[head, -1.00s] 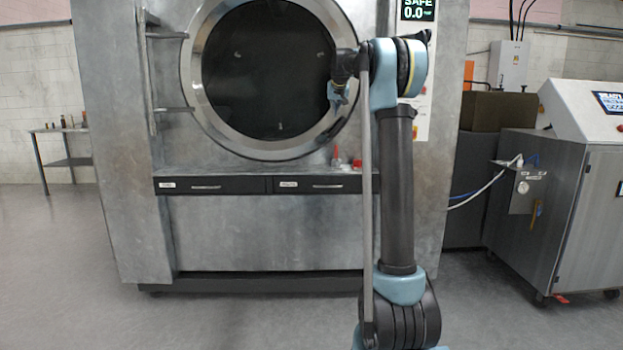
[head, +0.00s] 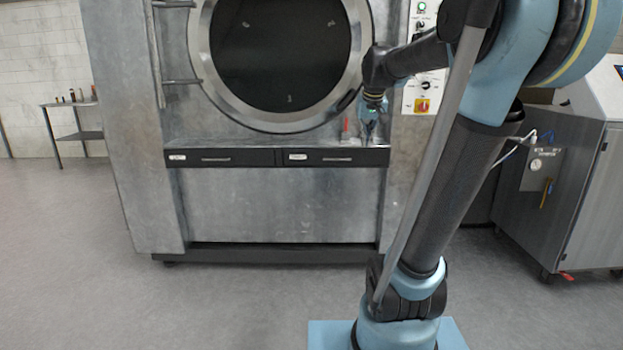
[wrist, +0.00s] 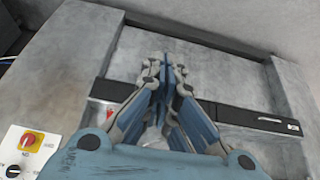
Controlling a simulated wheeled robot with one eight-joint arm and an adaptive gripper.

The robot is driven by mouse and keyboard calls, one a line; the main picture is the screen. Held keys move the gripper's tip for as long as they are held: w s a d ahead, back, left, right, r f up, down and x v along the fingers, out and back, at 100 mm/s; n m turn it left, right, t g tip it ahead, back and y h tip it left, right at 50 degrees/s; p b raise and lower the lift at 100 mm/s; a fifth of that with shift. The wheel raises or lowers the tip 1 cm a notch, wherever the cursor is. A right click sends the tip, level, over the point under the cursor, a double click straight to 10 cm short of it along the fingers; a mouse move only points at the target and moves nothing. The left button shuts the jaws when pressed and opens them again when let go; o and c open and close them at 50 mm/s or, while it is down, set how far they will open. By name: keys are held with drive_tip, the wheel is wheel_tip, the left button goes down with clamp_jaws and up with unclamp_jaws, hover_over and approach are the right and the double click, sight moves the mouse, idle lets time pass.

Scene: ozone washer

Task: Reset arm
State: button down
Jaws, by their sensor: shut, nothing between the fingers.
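My gripper (head: 370,122) hangs from my bent arm in the head view, in front of the washer's right side, near the ledge above the drawers. In the wrist view its fingers (wrist: 162,75) are closed together with nothing between them. The washer (head: 285,215) is a large grey metal cabinet with a round dark door (head: 280,55) in a bright metal ring. A small red item (head: 346,126) stands on the ledge just left of my gripper; the gripper partly hides that area.
Two dark drawers (head: 330,158) run under the ledge. A control panel (head: 424,70) with a red and yellow switch is right of my gripper, behind my arm. A grey cabinet (head: 590,190) stands at the right, a small table (head: 78,136) at the far left. The floor (head: 80,260) in front is clear.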

drive_tip(key=s+f+g, duration=0.3)
drive_tip(key=s+f, duration=2.2)
drive_tip(key=s, duration=0.4)
drive_tip(key=shift+d+f, duration=0.35)
drive_tip(key=shift+d, duration=0.1)
drive_tip(key=shift+w+f, duration=0.2)
drive_tip(key=shift+w, duration=0.2)
